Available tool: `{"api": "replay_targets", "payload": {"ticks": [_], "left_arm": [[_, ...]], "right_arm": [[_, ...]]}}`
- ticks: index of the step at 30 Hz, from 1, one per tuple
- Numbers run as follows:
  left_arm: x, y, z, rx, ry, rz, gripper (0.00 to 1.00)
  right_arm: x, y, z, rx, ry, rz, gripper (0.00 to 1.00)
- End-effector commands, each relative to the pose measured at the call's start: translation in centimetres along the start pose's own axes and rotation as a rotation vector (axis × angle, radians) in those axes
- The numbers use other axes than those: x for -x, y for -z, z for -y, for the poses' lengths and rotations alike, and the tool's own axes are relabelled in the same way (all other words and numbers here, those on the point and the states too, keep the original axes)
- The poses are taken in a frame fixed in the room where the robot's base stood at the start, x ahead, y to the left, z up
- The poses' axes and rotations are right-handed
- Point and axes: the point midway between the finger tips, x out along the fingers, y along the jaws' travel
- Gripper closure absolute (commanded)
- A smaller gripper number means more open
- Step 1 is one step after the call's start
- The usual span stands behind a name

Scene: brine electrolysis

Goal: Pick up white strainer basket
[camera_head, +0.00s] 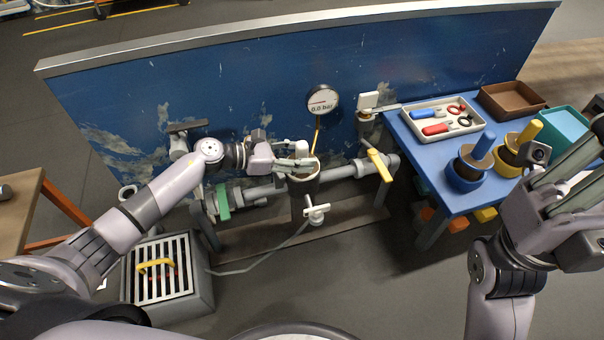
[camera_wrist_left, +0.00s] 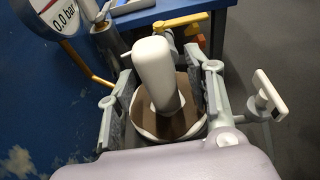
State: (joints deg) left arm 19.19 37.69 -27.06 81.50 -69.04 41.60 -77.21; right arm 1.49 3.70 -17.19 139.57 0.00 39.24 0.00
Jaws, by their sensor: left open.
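The white strainer basket (camera_wrist_left: 155,68) shows in the left wrist view as a thick white upright handle over a brown disc with a pale rim. In the head view its white top (camera_head: 301,147) stands over the round pipe housing (camera_head: 304,186). My left gripper (camera_head: 299,158) is open, with one finger on each side of the handle; in the left wrist view (camera_wrist_left: 166,85) gaps show between handle and fingers. The lower part of the basket is hidden. My right gripper (camera_head: 584,165) is at the right edge, partly cut off, away from the basket.
A pressure gauge (camera_head: 322,100) reading 0.0 bar stands behind the housing. A yellow-handled valve (camera_head: 379,164) and a white-handled valve (camera_head: 316,212) are close by. A blue table (camera_head: 432,188) with trays stands right. A grated drain box (camera_head: 190,290) sits on the floor left.

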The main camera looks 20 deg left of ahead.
Motion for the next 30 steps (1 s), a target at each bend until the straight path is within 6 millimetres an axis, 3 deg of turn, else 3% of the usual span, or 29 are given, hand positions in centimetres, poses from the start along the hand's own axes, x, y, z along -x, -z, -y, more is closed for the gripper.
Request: {"api": "replay_targets", "payload": {"ticks": [9, 30], "left_arm": [[-0.64, -0.08, -0.01, 0.0, -0.001, -0.001, 0.53], [-0.6, -0.06, 0.0, 0.0, 0.0, -0.001, 0.99]], "right_arm": [[-0.21, 0.08, 0.03, 0.001, 0.003, -0.008, 1.0], [-0.2, 0.1, 0.05, 0.0, 0.003, -0.009, 1.0]]}}
